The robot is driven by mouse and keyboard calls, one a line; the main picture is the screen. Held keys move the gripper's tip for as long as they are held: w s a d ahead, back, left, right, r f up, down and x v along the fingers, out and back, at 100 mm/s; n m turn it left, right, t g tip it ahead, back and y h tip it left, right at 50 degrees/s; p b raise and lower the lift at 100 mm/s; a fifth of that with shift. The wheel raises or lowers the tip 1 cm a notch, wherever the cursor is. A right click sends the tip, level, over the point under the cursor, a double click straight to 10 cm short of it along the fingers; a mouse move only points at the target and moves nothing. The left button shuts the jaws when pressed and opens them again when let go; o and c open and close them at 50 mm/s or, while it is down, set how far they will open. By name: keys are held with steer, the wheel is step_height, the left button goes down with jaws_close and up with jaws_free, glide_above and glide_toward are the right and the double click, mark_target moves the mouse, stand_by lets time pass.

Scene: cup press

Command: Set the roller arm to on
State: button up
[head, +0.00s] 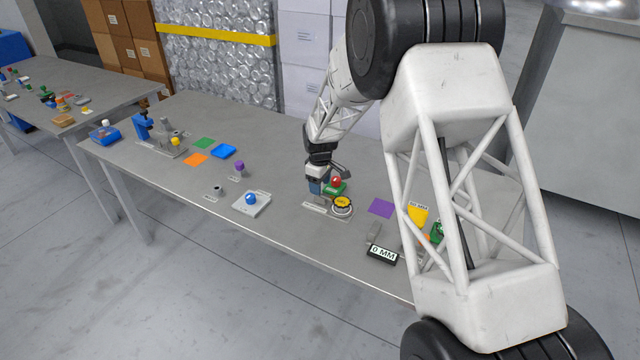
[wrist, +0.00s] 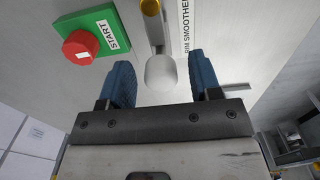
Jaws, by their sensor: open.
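The roller arm (wrist: 157,32) is a grey bar with a pale rounded end (wrist: 160,73) in the wrist view, beside the label RIM SMOOTHER. My gripper (wrist: 161,60) is open, with one blue finger to each side of that pale end. I see gaps between the end and both fingers; the depth is hard to tell. In the head view, my gripper (head: 315,188) is low over the rim smoother's plate (head: 318,210), left of a yellow-topped round part (head: 342,202). My gripper hides most of the roller arm there.
A red button on a green START block (wrist: 88,45) lies close to the left finger; it also shows in the head view (head: 336,184). A purple square (head: 381,208) and a 0 MM display (head: 382,254) are to the right.

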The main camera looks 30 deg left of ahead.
steer(key=shift+r, duration=0.1)
steer(key=shift+r, duration=3.8)
